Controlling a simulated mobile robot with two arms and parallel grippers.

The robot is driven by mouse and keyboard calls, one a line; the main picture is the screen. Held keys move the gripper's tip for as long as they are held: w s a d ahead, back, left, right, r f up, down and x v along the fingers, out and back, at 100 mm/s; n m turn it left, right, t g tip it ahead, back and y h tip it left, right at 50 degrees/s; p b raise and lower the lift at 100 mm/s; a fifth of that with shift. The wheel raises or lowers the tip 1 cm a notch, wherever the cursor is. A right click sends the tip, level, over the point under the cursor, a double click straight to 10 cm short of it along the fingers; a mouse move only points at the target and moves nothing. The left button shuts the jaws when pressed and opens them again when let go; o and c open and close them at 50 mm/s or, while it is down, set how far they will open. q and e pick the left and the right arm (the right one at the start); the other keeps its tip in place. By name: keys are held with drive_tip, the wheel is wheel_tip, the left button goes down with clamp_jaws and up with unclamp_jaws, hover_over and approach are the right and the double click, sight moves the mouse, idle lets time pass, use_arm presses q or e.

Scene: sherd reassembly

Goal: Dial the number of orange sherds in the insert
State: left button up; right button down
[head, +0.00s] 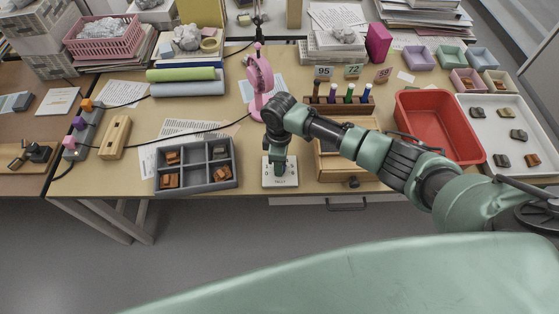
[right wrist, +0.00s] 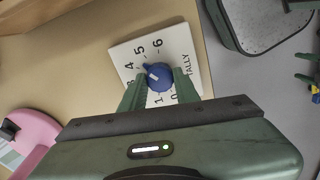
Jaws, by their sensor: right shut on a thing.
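The tally dial, a white plate (head: 291,181) near the table's front edge, also shows in the right wrist view (right wrist: 187,50) with printed numbers and a blue knob (right wrist: 159,77). The grey insert (head: 197,188) lies left of the dial. Orange-brown sherds show in its upper left (head: 172,157), lower left (head: 169,181) and right compartments (head: 221,171). Small overlapping pieces are hard to separate.
A pink stand (head: 259,78) rises behind the dial. A wooden rack (head: 340,105) with bottles and a red tray (head: 438,125) stand to the right. A white tray (head: 510,135) with dark sherds is at far right. Papers (head: 180,130) lie behind the insert.

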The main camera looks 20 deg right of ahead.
drive_tip(key=n, duration=0.5)
drive_tip(key=shift+r+n+p, duration=0.1)
drive_tip(key=shift+n+p, duration=0.2)
drive_tip(key=n, duration=0.4)
drive_tip(key=shift+a+n, duration=0.1)
drive_tip(key=shift+n, duration=0.2)
drive_tip(key=c, duration=1)
unclamp_jaws()
drive_tip(key=shift+c, duration=0.2)
wheel_tip(320, 180, up, 8)
drive_tip(key=shift+w+f+b, duration=0.1)
drive_tip(key=shift+b, duration=0.4)
